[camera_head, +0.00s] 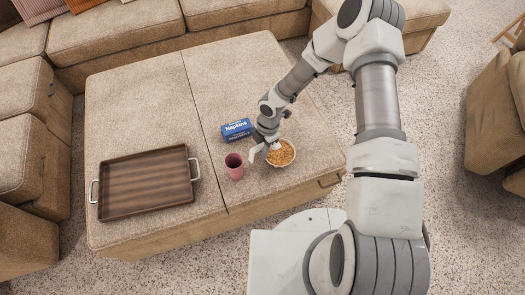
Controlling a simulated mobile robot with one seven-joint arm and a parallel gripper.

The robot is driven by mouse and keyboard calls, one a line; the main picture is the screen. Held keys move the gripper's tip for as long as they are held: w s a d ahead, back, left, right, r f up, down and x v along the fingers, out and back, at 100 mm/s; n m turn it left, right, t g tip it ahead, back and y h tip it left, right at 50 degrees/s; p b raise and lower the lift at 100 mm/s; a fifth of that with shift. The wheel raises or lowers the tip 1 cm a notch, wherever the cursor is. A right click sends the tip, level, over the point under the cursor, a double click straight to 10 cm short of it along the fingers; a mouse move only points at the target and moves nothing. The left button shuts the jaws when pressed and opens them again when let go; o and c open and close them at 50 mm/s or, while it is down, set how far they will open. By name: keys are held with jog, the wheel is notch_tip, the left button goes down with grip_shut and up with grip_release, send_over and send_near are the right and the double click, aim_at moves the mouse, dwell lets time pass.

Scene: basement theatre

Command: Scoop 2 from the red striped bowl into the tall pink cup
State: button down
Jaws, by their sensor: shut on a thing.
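The bowl (283,161) stands on the beige ottoman, filled with small orange-brown pieces. Its rim looks pale, and stripes are too small to make out. The tall pink cup (234,168) stands upright just left of the bowl. My gripper (266,144) is above the left rear part of the bowl, shut on a pale tool (256,153), probably a scoop. The tool extends left and down, between the cup and the bowl. Its exact shape and whether it holds anything are too small to tell. My gripper hides part of the bowl's back edge.
A brown wooden tray (146,182) with pale handles lies on the left of the ottoman (140,110). The ottoman's rear half is clear. Sofas surround it.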

jog(key=shift+s+a+f+b, duration=0.1)
jog(key=shift+f+b, duration=1.05)
jog(key=shift+f, duration=0.85)
jog(key=shift+a+f+b, duration=0.1)
jog(key=shift+f+b, duration=1.05)
jog(key=shift+f, duration=0.85)
jog(key=shift+w+d+f+t+h+b, duration=0.2)
jog(key=shift+w+d+f+b, duration=0.1)
jog(key=shift+w+d+b, duration=0.25)
jog(key=shift+w+d+f+t+h+b, duration=0.1)
jog(key=shift+w+d+f+h+b, duration=0.1)
jog(key=shift+w+d+f+b, duration=0.3)
jog(key=shift+w+d+t+h+b, duration=0.2)
jog(key=shift+d+t+h+b, duration=0.3)
jog(key=shift+b, duration=0.5)
jog(key=shift+w+d+r, duration=0.1)
jog(key=shift+d+r, duration=0.05)
jog(key=shift+r, duration=0.5)
notch_tip(320, 180, up, 7)
jog(key=s+a+p, duration=0.2)
jog(key=p, duration=0.2)
jog(key=shift+a+p, duration=0.2)
jog(key=shift+p, duration=0.2)
